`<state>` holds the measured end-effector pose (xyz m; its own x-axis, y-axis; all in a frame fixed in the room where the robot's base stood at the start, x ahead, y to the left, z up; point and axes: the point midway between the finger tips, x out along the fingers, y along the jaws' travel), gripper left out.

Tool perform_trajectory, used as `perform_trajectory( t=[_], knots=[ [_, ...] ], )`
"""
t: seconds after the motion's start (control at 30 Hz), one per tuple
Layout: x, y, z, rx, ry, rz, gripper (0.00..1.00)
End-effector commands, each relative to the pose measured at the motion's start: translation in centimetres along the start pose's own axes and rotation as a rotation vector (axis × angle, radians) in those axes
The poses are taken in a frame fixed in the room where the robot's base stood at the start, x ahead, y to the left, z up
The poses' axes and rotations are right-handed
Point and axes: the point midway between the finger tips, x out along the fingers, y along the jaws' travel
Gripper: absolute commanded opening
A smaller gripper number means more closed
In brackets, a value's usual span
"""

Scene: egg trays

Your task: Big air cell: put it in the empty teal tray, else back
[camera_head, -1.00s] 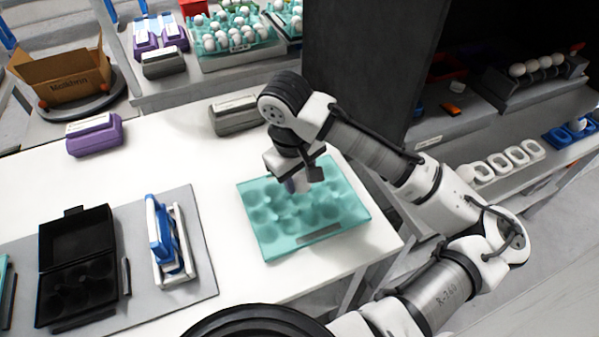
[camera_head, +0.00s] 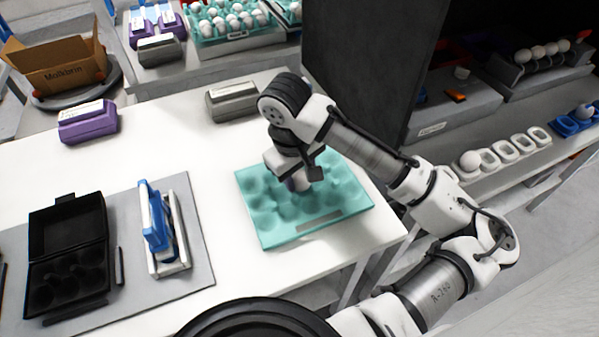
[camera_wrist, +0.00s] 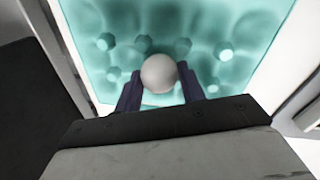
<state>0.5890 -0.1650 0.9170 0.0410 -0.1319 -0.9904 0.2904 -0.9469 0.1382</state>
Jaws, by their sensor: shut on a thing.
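My gripper (camera_head: 298,184) is over the teal tray (camera_head: 352,206) on the white table. It is shut on a pale egg, which shows between the two dark fingers in the wrist view (camera_wrist: 159,73). The egg is at or just above the tray's cups; I cannot tell whether it touches. The tray's other visible cups hold no eggs. The wrist view also shows the teal tray (camera_wrist: 85,25) beneath the egg. My gripper and arm hide part of the tray's back in the head view.
A blue-and-white stand (camera_head: 160,228) and an open black case (camera_head: 68,225) sit on a grey mat at left. A purple box (camera_head: 88,124) and a grey box (camera_head: 232,101) stand behind. Egg-filled teal trays (camera_head: 236,34) are on the back bench. White table around the tray's left is clear.

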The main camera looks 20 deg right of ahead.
Motion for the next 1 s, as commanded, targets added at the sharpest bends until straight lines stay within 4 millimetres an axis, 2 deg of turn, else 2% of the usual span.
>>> perform_trajectory(
  t=[1.0],
  knots=[
    [1.4,-0.2,0.0,0.0,0.0,-0.001,0.33]
  ],
)
